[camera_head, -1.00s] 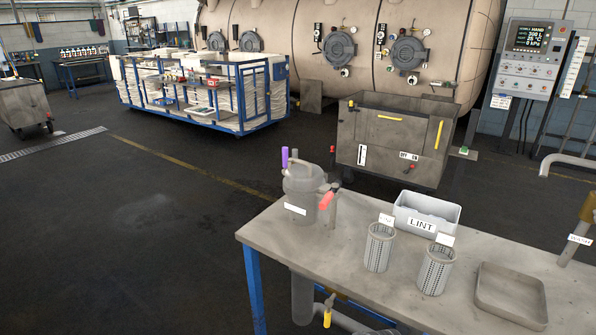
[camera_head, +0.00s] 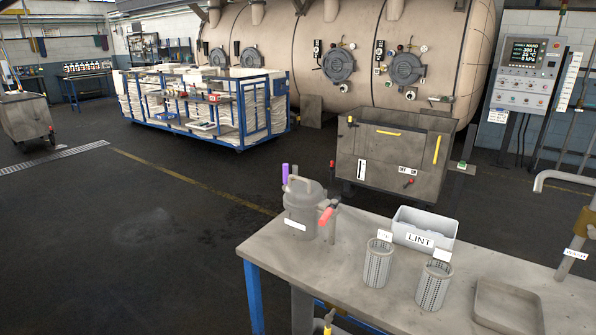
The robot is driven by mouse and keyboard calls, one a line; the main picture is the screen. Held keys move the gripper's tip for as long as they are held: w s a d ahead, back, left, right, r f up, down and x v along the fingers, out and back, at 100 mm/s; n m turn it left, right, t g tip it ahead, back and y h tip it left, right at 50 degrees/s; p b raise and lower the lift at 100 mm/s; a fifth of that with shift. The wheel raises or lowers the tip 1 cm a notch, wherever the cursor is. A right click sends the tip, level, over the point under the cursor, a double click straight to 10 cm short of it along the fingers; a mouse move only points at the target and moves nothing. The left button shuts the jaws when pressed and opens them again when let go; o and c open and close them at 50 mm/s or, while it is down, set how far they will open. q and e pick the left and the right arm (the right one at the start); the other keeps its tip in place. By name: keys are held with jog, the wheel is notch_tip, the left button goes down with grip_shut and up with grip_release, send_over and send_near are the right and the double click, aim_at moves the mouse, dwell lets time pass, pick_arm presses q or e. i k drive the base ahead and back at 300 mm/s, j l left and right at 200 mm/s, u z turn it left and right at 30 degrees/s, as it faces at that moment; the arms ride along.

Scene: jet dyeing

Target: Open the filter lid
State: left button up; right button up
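The filter (camera_head: 302,214) is a grey cylindrical housing at the left end of the metal table. Its lid (camera_head: 302,189) is on top and appears shut, with a bar handle across it. A purple handle (camera_head: 285,173) stands upright at its left, and a red-pink grip (camera_head: 326,215) sticks out at its right front. A blank-looking white label is on the housing's front. Neither of my grippers is in view.
On the table (camera_head: 345,267) stand two perforated baskets (camera_head: 377,264) (camera_head: 433,287), a LINT bin (camera_head: 424,231) and a shallow tray (camera_head: 507,306). A grey cart (camera_head: 392,155) stands behind. Open floor lies left of the table.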

aim_at(300, 195)
jog(key=i+j+z, duration=0.5)
jog(key=i, duration=0.3)
jog(key=i+j+z, duration=0.45)
jog(key=i+j, duration=0.25)
jog(key=j, duration=0.15)
